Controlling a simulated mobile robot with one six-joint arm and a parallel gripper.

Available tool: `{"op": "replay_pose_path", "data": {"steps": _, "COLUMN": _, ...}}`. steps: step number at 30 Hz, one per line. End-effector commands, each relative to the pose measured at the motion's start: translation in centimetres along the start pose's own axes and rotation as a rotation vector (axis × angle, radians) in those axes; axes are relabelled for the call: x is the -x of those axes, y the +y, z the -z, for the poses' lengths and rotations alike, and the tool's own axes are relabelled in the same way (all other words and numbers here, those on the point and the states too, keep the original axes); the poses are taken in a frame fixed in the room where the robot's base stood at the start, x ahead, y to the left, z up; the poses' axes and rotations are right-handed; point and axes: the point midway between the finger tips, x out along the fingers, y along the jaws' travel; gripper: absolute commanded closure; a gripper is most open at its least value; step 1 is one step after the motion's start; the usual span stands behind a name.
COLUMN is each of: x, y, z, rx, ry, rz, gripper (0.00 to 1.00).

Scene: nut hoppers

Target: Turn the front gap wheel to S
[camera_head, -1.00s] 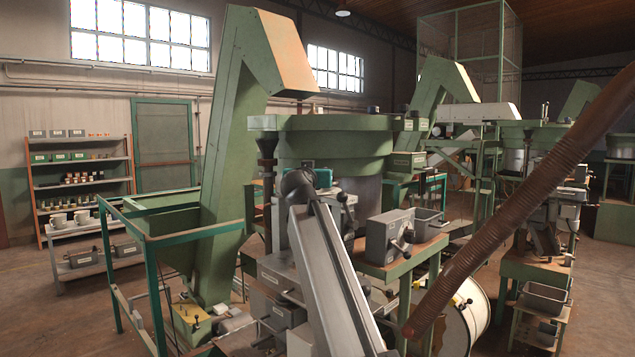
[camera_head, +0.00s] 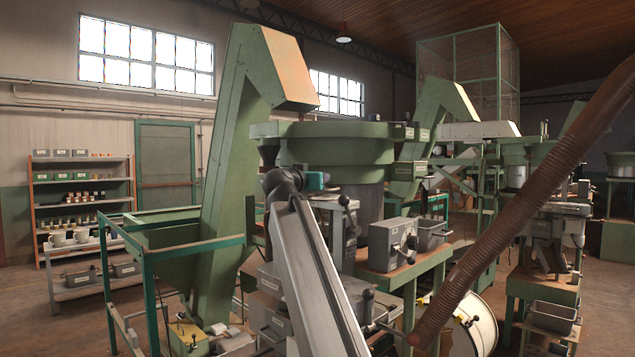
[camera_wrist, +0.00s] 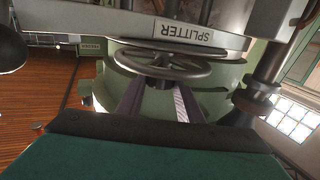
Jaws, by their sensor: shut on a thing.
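A grey spoked hand wheel (camera_wrist: 170,62) shows in the wrist view, under a grey plate with a label reading SPLITTER that appears upside down. My gripper (camera_wrist: 160,82) reaches up to the wheel's near side with its two dark fingers and is shut on it. The teal and black body of my gripper fills the bottom of that view. I cannot make out an S mark or a pointer on the wheel. In the head view my gripper's teal body (camera_head: 316,181) is small beside the machine, and the wheel cannot be made out there.
A large green round hopper (camera_head: 338,150) stands behind my arm, with a tall green elevator (camera_head: 225,180) to its left. A grey box with a lever (camera_head: 392,243) sits on a green stand at right. A brown hose (camera_head: 520,200) crosses the right side. A teal rail frame (camera_head: 150,280) stands at left.

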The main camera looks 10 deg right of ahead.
Motion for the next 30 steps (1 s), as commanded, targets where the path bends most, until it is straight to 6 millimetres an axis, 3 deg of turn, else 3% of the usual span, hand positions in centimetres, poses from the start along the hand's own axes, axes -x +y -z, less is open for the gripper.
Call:
{"op": "replay_pose_path", "data": {"steps": 8, "x": 0.0, "y": -0.1, "z": 0.1, "rx": 0.0, "ry": 0.001, "rz": 0.003, "gripper": 0.89}}
{"op": "replay_pose_path", "data": {"steps": 9, "x": 0.0, "y": -0.1, "z": 0.1, "rx": 0.0, "ry": 0.001, "rz": 0.002, "gripper": 0.62}}
{"op": "replay_pose_path", "data": {"steps": 12, "x": 0.0, "y": -0.1, "z": 0.1, "rx": 0.0, "ry": 0.001, "rz": 0.002, "gripper": 0.48}}
{"op": "replay_pose_path", "data": {"steps": 23, "x": 0.2, "y": 0.0, "z": 0.0, "rx": 0.0, "ry": 0.0, "rz": 0.001, "gripper": 0.48}}
{"op": "replay_pose_path", "data": {"steps": 30, "x": 1.9, "y": 0.0, "z": -0.2, "rx": 0.0, "ry": 0.0, "rz": 0.002, "gripper": 0.48}}
